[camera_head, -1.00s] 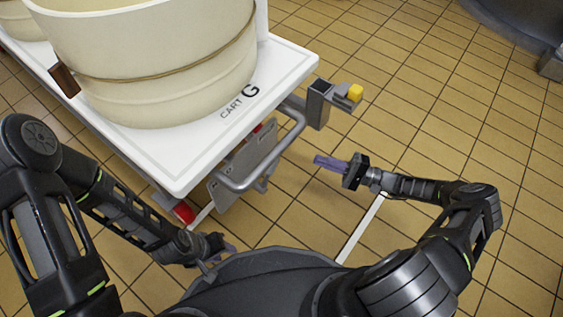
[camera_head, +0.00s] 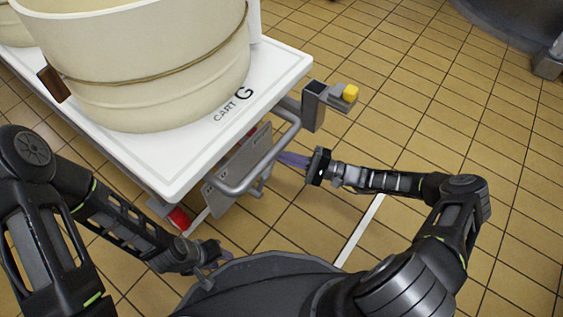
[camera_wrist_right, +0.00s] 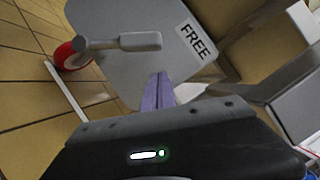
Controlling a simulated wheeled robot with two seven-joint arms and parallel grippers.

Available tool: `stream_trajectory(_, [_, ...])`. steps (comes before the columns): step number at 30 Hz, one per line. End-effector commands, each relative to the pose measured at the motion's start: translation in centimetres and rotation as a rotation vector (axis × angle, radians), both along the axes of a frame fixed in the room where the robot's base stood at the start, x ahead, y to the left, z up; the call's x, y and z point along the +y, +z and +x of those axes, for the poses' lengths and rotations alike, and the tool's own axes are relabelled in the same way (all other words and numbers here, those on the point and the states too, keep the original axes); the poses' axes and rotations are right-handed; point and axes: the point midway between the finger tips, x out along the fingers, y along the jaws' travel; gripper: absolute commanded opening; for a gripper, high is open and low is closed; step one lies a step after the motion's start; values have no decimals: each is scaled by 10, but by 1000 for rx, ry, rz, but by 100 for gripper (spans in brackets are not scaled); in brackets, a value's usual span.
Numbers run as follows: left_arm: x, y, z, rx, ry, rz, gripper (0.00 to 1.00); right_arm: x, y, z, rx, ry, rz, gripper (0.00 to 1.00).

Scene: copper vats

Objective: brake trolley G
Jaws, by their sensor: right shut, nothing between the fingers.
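Trolley G (camera_head: 182,181) has a white top marked "CART G" and a grey tubular push handle (camera_head: 238,189) at its near end. Below the handle hangs a grey plate (camera_head: 222,172). In the right wrist view the plate (camera_wrist_right: 118,75) carries a grey lever (camera_wrist_right: 135,41), lying across it beside a "FREE" label (camera_wrist_right: 194,42). My right gripper (camera_head: 284,157) is shut and empty, its purple fingers by the handle's right side. In the wrist view its fingertips (camera_wrist_right: 158,80) are below the lever, apart from it. My left gripper (camera_head: 222,256) is low near my body; its jaws are unclear.
A large cream tub (camera_head: 150,85) stands on the trolley. A red wheel (camera_head: 178,217) shows under the near corner. A grey bracket with a yellow block (camera_head: 350,93) sticks out at the right corner. The tiled floor to the right is clear.

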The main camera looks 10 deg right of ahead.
Motion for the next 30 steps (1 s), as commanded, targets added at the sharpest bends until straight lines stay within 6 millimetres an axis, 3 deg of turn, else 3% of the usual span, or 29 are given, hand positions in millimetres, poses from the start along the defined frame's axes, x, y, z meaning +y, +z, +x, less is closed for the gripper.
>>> stream_trajectory(9, [0, -1, 0, 0, 0, -1, 36, 14, 11, -21, 1, -2, -2, 0])
stream_trajectory(30, [-1, 8, -1, 0, -2, 1, 36, 17, 18, -24, -29, -1, -39, 0])
